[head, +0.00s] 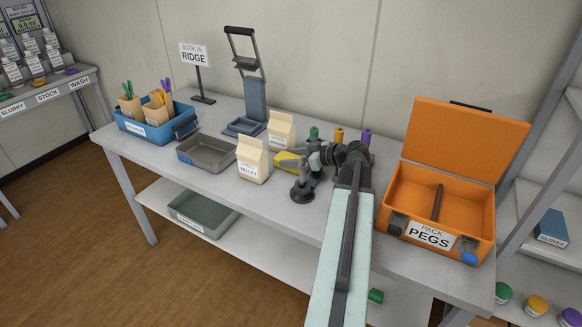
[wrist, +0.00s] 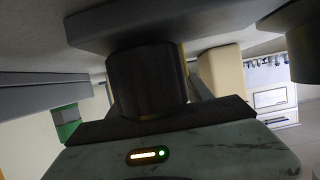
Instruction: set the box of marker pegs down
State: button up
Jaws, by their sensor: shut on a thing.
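The orange case labelled "PACK PEGS" (head: 392,222) stands on the right end of the bench with its lid up. A dark upright piece stands inside; no coloured pegs show in it. My gripper (head: 302,160) is left of the case and apart from it, low over the middle of the bench. It is shut on a yellow and dark thing (head: 286,162), whose shape is mostly hidden. Green (head: 314,133), yellow (head: 338,136) and purple (head: 365,137) cylinders stand up behind my arm. In the wrist view, dark parts block the grasp.
Two paper bags (head: 252,162) (head: 281,131) stand close left of my gripper. A grey tray (head: 206,153), a blue bin (head: 157,128), a press (head: 250,95) and a "RIDGE" sign (head: 194,55) are farther left. A dark round-based piece (head: 303,195) is just in front of my gripper.

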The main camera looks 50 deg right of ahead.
jog(key=shift+r, duration=0.1)
jog(key=o, duration=1.5)
jog(key=shift+r, duration=0.1)
jog(key=p+v, duration=0.5)
jog(key=v, duration=0.7)
jog(key=shift+o, duration=0.5)
jog(key=shift+d, duration=0.1)
